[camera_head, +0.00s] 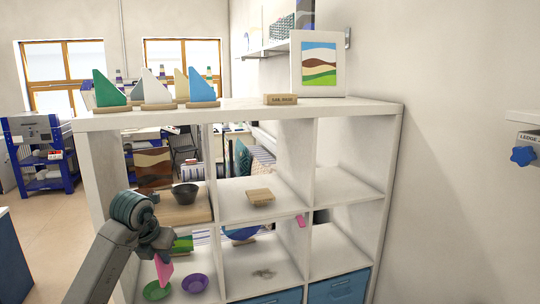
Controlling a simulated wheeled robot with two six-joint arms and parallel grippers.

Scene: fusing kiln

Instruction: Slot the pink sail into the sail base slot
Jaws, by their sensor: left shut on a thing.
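The pink sail (164,272) hangs below my left gripper (162,253), which is shut on it in front of the lower left compartment. The gripper hides the sail's upper part. A wooden block with dark lettering that seems to read sail base (281,99) lies on top of the white shelf unit, right of the row of sails. It is well above and to the right of my left gripper. Its slot is too small to make out. My right gripper is not in view.
Green (108,88), white (156,88), cream and blue (200,87) sails stand in bases on the shelf top (240,109). A framed picture (318,66) stands at right. Dark (185,194), green (156,290) and purple (195,283) bowls and a wooden block (260,196) occupy compartments.

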